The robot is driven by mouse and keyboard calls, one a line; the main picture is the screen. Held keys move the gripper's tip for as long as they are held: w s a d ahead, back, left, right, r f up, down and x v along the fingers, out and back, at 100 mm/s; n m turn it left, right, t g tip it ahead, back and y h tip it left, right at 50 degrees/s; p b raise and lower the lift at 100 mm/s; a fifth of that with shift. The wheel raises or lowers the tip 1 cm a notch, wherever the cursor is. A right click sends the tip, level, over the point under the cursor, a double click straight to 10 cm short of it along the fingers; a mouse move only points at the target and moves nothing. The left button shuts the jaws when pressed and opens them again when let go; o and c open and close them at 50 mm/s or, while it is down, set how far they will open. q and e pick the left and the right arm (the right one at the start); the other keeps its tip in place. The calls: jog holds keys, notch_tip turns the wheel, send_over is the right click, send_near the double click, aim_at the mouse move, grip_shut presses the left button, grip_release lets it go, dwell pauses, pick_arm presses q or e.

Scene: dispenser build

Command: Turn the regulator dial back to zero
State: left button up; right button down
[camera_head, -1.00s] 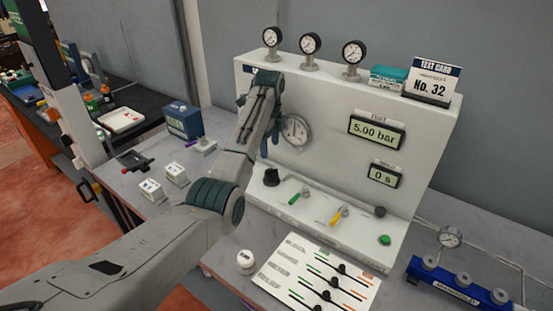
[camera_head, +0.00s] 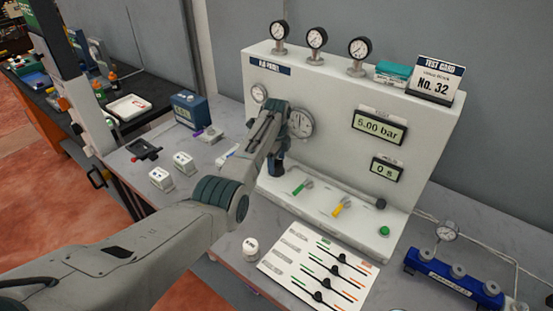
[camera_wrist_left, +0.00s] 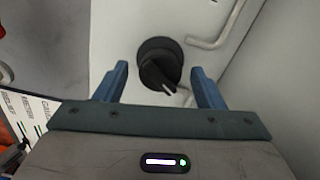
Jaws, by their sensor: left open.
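The black regulator dial (camera_wrist_left: 158,66) shows in the left wrist view, on the white panel, with a pale pointer mark toward the lower right. My left gripper (camera_wrist_left: 162,80) is open, its blue fingers on either side of the dial in that view; I cannot tell whether they touch it. In the head view my left gripper (camera_head: 276,165) is low in front of the panel (camera_head: 330,120) and hides the dial. The digital display (camera_head: 380,125) reads 5.00 bar. My right gripper is not in view.
A green-handled valve (camera_head: 303,187) and a yellow-handled valve (camera_head: 341,207) are right of the gripper, with a green button (camera_head: 383,231) beyond. A printed board with black sliders (camera_head: 318,265) and a white cap (camera_head: 250,247) lie in front. A blue manifold (camera_head: 452,278) is at right.

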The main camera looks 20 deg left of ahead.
pick_arm(q)
jog(key=shift+c, duration=0.6)
jog(key=c, duration=0.9)
jog(key=shift+o, duration=0.2)
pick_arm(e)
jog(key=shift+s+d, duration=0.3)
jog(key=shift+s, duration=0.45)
